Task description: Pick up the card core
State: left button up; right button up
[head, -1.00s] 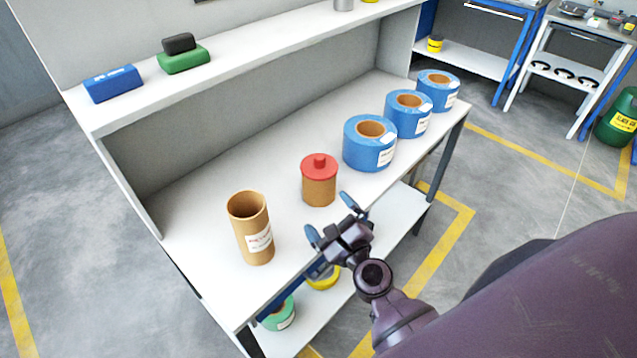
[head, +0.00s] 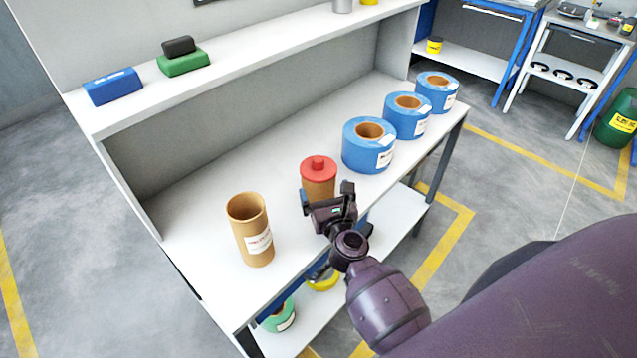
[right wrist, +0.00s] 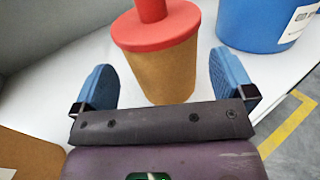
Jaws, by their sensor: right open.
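A short brown card core (head: 318,191) with a red knobbed cap stands upright on the white bench; it also shows in the right wrist view (right wrist: 163,75). A taller open card tube (head: 251,229) with a white label stands upright to its left. My right gripper (head: 326,194) is open, low over the bench by the capped core. In the right wrist view its two blue fingers (right wrist: 162,72) are apart, one on each side of that core, with gaps visible. The gripper hides the core's lower part in the head view. My left gripper is not in view.
Three blue tape rolls (head: 369,145) stand in a row to the right of the core. The raised shelf (head: 250,67) behind holds a blue block (head: 113,86) and a green block (head: 184,62). A green roll (head: 280,317) lies on the lower shelf.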

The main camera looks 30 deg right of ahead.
jog(key=shift+f+x, duration=0.15)
jog(key=shift+x, duration=1.1)
jog(key=shift+f+x, duration=0.15)
jog(key=shift+x, duration=1.1)
jog(key=shift+c, duration=0.5)
jog(key=c, duration=0.5)
